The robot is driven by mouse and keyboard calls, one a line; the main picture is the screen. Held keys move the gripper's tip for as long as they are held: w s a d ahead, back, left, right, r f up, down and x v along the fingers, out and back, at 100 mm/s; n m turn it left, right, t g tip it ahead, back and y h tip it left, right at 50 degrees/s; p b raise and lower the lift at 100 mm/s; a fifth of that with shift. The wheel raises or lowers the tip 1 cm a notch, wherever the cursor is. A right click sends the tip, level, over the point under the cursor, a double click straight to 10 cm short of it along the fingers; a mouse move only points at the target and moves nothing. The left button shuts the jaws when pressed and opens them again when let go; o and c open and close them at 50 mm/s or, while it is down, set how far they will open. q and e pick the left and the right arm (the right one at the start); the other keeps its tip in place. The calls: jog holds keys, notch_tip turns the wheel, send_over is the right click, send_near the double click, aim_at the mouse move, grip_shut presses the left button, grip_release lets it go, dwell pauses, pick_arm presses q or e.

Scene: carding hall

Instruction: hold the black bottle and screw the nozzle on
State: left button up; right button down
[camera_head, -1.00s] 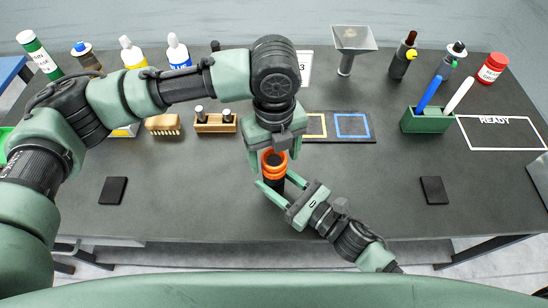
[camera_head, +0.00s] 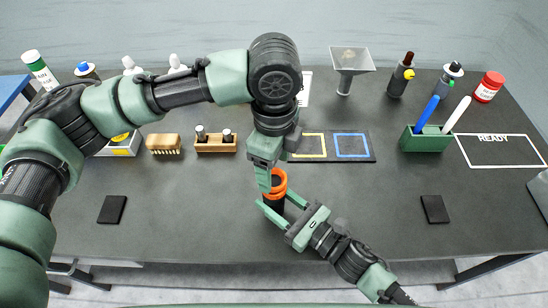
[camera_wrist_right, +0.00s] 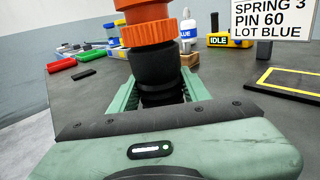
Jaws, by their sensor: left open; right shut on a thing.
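The black bottle (camera_head: 273,206) stands upright near the middle of the table. My right gripper (camera_head: 277,202) is shut on it from the lower right. The orange nozzle (camera_head: 277,188) is on top of the bottle. In the right wrist view its ribbed orange collar (camera_wrist_right: 150,33) sits on the black bottle (camera_wrist_right: 155,68), and the nozzle's top is cut off by the frame edge. My left gripper (camera_head: 264,183) points down at the nozzle and is open. One finger shows at the nozzle's left side; the other is hidden, so contact cannot be told.
A green holder (camera_head: 427,140) with a blue and a white pen stands right. A wooden block (camera_head: 215,146) and brush (camera_head: 163,143) lie behind left. A funnel stand (camera_head: 347,70) and several bottles line the back. Dark pads (camera_head: 112,209) (camera_head: 434,208) flank clear table front.

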aim_at(274, 178)
pick_arm(q)
jog(key=n, duration=0.3)
jog(key=r+n, duration=0.1)
jog(key=n, duration=0.2)
jog(key=shift+n, duration=0.3)
jog(key=n, duration=0.3)
jog(key=shift+r+n, duration=0.3)
jog(key=n, duration=0.3)
jog(key=shift+r+n, duration=0.25)
jog(key=shift+n, duration=0.15)
jog(key=shift+f, duration=4)
grip_shut()
jog(key=shift+o, duration=0.8)
grip_release()
